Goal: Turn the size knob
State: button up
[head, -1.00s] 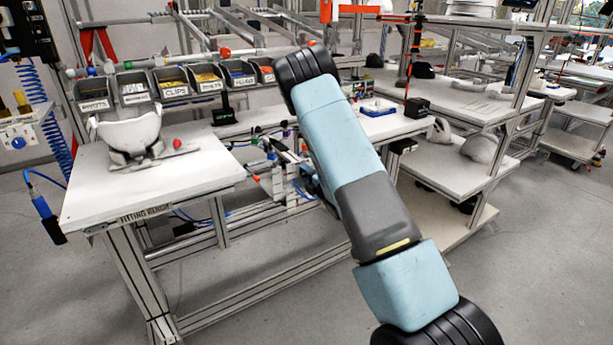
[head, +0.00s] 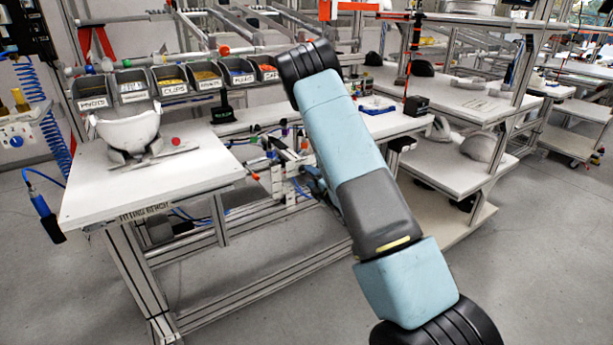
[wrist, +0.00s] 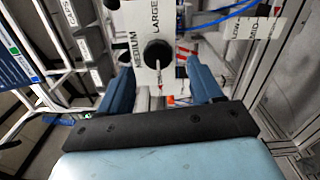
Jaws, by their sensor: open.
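The size knob (wrist: 157,52) is a round black knob on a pale panel (wrist: 133,18) in the wrist view. The words MEDIUM and LARGE are printed on the panel beside it. A thin pale strip, perhaps a pointer, runs from the knob down towards my gripper. My gripper (wrist: 160,70) is open, with one blue finger on each side of the picture and the knob showing between and beyond the tips. No contact with the knob is visible, and I cannot tell the distance left. In the head view my arm hides most of the area around the knob.
A fitting bench (head: 95,190) at left carries a white helmet shell (head: 130,130) and a small red ball-like part (head: 176,141). Labelled bins (head: 172,85) line its back. Shelves (head: 470,100) stand at right. Blue tubing (wrist: 225,15) passes near the panel.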

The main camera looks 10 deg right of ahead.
jog(key=v, duration=0.9)
jog(key=shift+s, duration=0.3)
jog(key=w+a+m, duration=0.3)
jog(key=w+m, duration=1)
jog(key=m, duration=0.6)
jog(key=shift+a, duration=0.35)
jog(key=shift+w+r, duration=0.1)
jog(key=shift+r, duration=0.05)
jog(key=shift+m, duration=0.3)
jog(key=c, duration=1.1)
